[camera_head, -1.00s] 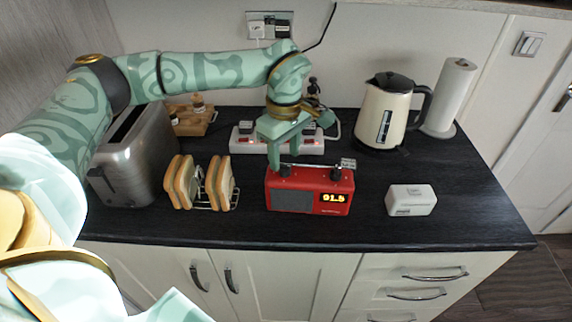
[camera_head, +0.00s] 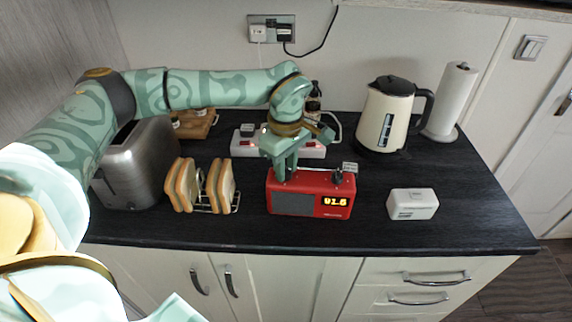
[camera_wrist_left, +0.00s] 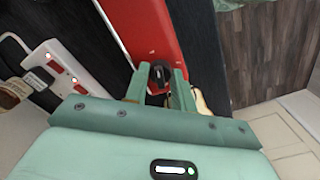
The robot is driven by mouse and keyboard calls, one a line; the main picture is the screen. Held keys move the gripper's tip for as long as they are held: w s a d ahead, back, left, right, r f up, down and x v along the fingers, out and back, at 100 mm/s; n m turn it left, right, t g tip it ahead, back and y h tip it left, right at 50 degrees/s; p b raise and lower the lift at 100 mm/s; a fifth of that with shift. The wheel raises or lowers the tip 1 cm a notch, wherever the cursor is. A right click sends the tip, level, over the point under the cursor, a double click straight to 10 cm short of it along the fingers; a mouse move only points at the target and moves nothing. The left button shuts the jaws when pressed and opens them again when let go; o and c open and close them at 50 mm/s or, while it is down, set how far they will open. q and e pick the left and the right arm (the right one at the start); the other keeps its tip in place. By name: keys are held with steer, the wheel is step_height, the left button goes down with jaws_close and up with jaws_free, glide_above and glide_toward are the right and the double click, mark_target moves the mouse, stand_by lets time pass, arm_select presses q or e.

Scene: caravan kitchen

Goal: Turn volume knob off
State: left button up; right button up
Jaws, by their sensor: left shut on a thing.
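A red radio (camera_head: 311,193) stands on the dark counter, with a grey speaker grille and a lit yellow display (camera_head: 335,202). Its top also shows in the left wrist view (camera_wrist_left: 145,28). My left gripper (camera_head: 283,176) reaches down to the left end of the radio's top. In the left wrist view, its fingers (camera_wrist_left: 160,82) are shut on a dark round knob (camera_wrist_left: 159,73). In the head view the fingers hide this knob. Another dark knob (camera_head: 337,177) is at the radio's right end, near the folded silver antenna (camera_head: 349,167). My right gripper is not in view.
A toast rack (camera_head: 205,188) and a toaster (camera_head: 136,168) stand left of the radio. A white socket strip (camera_head: 244,143) lies behind it. A small white box (camera_head: 413,203) and a cream kettle (camera_head: 383,118) are to the right. The counter's front strip is clear.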

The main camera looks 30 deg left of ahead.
arm_select(q)
steer(key=n+p, duration=0.1)
steer(key=p, duration=0.1)
steer(key=n+p, duration=0.1)
steer(key=n, duration=0.1)
steer(key=shift+r+n+p, duration=0.25)
steer(key=shift+n+p, duration=0.05)
steer(key=shift+p, duration=0.05)
steer(key=n+p, duration=0.4)
steer(key=n, duration=0.1)
steer(key=shift+n, duration=0.3)
steer(key=n+p, duration=0.3)
steer(key=n, duration=0.2)
steer(key=shift+f, duration=0.1)
steer(key=n+p, duration=0.1)
steer(key=n, duration=0.2)
steer(key=shift+n+p, duration=0.3)
steer(key=shift+p, duration=0.05)
steer(key=shift+f+n+p, duration=0.1)
steer(key=shift+n+p, duration=0.45)
steer(key=shift+n, duration=0.75)
steer(key=o, duration=1)
